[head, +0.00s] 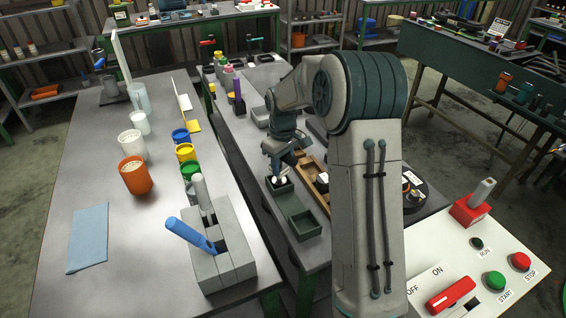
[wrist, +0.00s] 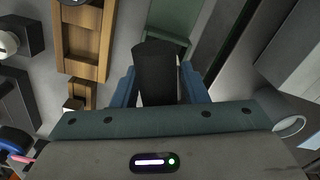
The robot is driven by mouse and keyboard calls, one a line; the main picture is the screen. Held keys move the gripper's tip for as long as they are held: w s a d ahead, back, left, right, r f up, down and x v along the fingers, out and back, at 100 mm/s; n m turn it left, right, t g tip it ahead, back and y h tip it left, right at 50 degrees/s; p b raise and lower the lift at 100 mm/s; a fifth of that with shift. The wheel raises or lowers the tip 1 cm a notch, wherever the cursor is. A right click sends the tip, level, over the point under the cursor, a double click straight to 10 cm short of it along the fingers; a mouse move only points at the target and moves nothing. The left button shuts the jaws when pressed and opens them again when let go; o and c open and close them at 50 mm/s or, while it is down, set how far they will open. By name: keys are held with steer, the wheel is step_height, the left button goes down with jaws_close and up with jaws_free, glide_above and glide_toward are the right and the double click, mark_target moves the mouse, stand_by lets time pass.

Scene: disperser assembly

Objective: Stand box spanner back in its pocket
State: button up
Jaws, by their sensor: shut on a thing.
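My gripper (wrist: 158,88) is shut on a dark, round-sided piece (wrist: 157,72) that shows between its blue fingers in the wrist view. I cannot tell whether this piece is the box spanner. In the head view my gripper (head: 279,173) is over the farther compartment of a green tray (head: 305,224), and its fingertips are partly hidden.
A wooden tray (wrist: 82,68) lies beside the green tray (wrist: 178,15). On the left table stand an orange cup (head: 135,176), white cups and blue, yellow and green cups. A blue cloth (head: 88,238) lies at the front left. A control panel (head: 485,268) is at right.

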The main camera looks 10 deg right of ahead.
steer(key=shift+f, duration=0.15)
steer(key=o, duration=1.3)
step_height(320, 180, up, 12)
steer(key=shift+f, duration=0.2)
steer(key=shift+s+r, duration=0.35)
steer(key=shift+r, duration=0.2)
steer(key=s+f+m+t, duration=0.1)
steer(key=s+m+t, duration=0.2)
steer(key=s, duration=2.6)
steer(key=m, duration=0.3)
steer(key=shift+s+a+f+m, duration=0.15)
steer(key=shift+a+f+m, duration=0.15)
steer(key=shift+m, duration=0.1)
